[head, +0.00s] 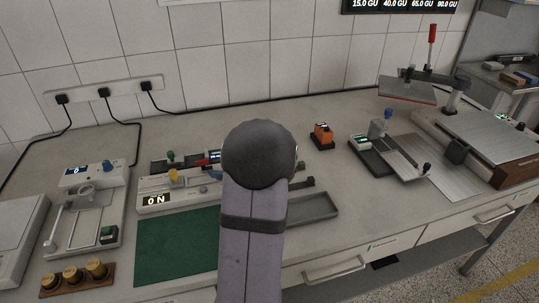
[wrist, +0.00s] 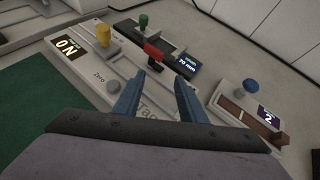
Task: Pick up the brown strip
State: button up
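My gripper (wrist: 159,78) shows in the wrist view as two blue fingers set apart, with nothing visible between them. It is over a pale device marked "Tack" (wrist: 112,78) with a yellow knob and a red-handled part beyond. A dark reddish-brown, strip-like piece (wrist: 240,123) lies on the small device with a blue knob, right of my fingers and apart from them. I cannot tell for certain that it is the brown strip.
A green mat (head: 176,245) lies on the bench beside the pale device. A grey tray (head: 313,208) and an orange device (head: 322,134) are to the right of my arm. A brown weight holder (head: 77,280) stands front left. Bare bench lies between the orange device and the wall.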

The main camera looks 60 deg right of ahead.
jog(key=s+d+m+h, duration=0.1)
jog(key=s+d, duration=0.1)
jog(key=d, duration=0.1)
jog(key=s+d+m+h, duration=0.1)
jog(key=s+d, duration=0.2)
jog(key=d, duration=0.1)
jog(key=s+d+m+h+b, duration=0.1)
jog(key=s+d+m, duration=0.1)
jog(key=s+d, duration=0.1)
jog(key=shift+d+f+g+h, duration=0.2)
jog(key=shift+g+h, duration=0.1)
jog(key=shift+h, duration=0.1)
jog(key=s+d+m+h, duration=0.1)
jog(key=s+d, duration=0.1)
jog(key=s+d+m+g+h+b, duration=0.1)
jog(key=s+d, duration=0.1)
jog(key=s, duration=0.1)
jog(key=s+d+m, duration=0.1)
jog(key=s+d, duration=0.1)
jog(key=shift+s+d+r+h, duration=0.1)
jog(key=shift+s+d+h, duration=0.2)
jog(key=shift+d+h, duration=0.1)
jog(key=shift+w+d+f+g, duration=0.3)
jog(key=shift+w+d+f, duration=0.1)
jog(key=shift+w+d, duration=0.3)
jog(key=shift+r+p+x, duration=0.2)
jog(key=shift+p+x, duration=0.85)
jog(key=shift+x, duration=1.6)
jog(key=shift+d, duration=0.15)
jog(key=shift+s, duration=0.1)
